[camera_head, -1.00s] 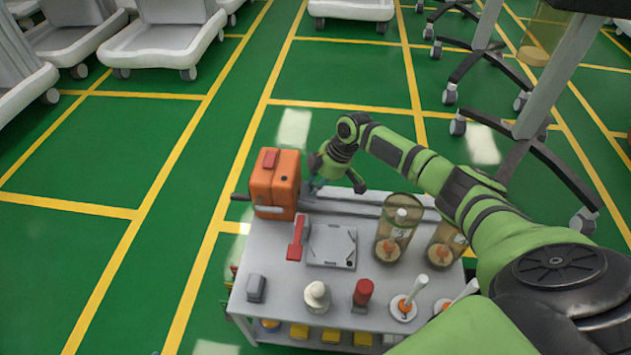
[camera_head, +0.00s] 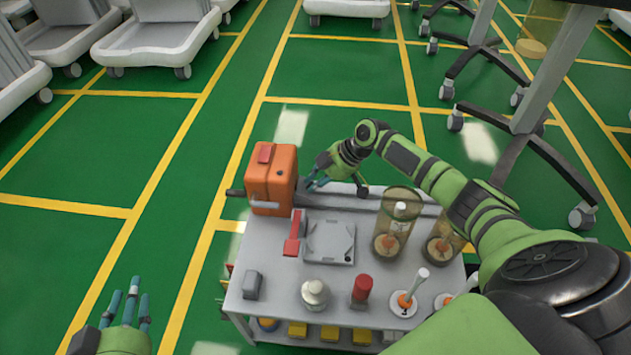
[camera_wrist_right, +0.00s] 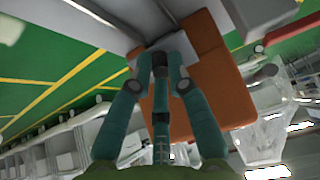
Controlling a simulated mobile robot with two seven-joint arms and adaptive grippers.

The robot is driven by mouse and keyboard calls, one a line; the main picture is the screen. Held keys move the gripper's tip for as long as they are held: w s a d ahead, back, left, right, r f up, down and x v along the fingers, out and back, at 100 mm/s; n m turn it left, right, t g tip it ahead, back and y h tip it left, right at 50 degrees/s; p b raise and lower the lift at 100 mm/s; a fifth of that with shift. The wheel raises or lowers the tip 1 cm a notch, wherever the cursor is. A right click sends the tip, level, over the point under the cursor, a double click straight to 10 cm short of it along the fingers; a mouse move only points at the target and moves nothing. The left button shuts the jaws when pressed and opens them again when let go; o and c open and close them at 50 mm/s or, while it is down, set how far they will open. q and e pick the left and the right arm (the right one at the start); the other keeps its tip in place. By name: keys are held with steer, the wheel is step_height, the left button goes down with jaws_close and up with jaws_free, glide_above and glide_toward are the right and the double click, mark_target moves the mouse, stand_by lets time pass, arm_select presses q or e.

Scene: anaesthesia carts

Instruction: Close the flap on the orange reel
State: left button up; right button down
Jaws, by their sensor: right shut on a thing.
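The orange reel (camera_head: 270,180) stands upright at the back left corner of the grey cart top; a small red part sits on its top. My right gripper (camera_head: 312,178) is at the reel's right side, its fingers pointing toward it. In the right wrist view its teal fingers (camera_wrist_right: 160,78) come together on a grey flap (camera_wrist_right: 182,48) against the orange housing (camera_wrist_right: 212,85). The fingers partly hide the flap, and its exact angle is hard to tell. My left gripper (camera_head: 125,312) is open and empty at the lower left, away from the cart.
A red-handled tool (camera_head: 294,235) and a grey square plate (camera_head: 330,243) lie in front of the reel. Clear amber jars (camera_head: 397,222), a white knob (camera_head: 315,293) and a red-topped piece (camera_head: 361,290) stand on the cart (camera_head: 285,280). Green floor left of the cart is free.

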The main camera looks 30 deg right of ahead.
steer(key=shift+a, duration=0.15)
steer(key=c, duration=1.5)
jaws_free()
steer(key=shift+r, duration=0.1)
steer(key=shift+s+d+r, duration=0.15)
steer(key=shift+d+r, duration=0.05)
steer(key=shift+d, duration=0.15)
steer(key=v, duration=1.1)
steer(key=shift+a+r, duration=0.1)
steer(key=shift+r, duration=0.05)
